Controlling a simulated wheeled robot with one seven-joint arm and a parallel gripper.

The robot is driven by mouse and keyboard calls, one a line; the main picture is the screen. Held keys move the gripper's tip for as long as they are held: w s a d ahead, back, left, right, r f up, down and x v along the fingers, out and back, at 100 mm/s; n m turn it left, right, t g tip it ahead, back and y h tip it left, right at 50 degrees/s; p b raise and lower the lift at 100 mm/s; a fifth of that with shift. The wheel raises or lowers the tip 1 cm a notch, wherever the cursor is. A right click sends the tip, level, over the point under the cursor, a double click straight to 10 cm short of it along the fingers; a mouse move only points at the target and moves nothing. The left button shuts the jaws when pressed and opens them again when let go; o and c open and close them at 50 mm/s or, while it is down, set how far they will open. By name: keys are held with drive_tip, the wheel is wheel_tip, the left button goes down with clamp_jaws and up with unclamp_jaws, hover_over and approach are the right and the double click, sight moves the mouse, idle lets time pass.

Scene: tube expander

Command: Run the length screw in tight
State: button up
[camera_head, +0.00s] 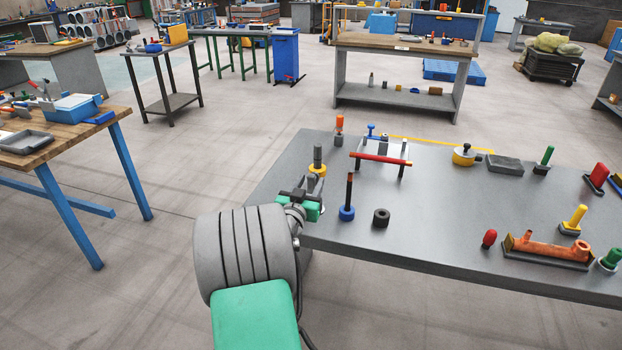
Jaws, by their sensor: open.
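My gripper (299,190) is at the left end of the grey workbench (440,225), reaching in from the front, and is open. A grey upright post with a yellow collar (317,163) stands just beyond its fingers. I cannot tell whether they touch. I cannot tell for certain which piece is the length screw.
A stand with a red bar (380,158) and an orange-topped piece (339,124) are behind. To the right are a yellow round piece (464,158), a grey block (505,166), a red cap (489,238) and an orange pipe (545,247). The bench's front middle is clear.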

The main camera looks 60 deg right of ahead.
drive_tip(key=shift+w+d, duration=0.1)
drive_tip(key=shift+d, duration=0.45)
clamp_jaws()
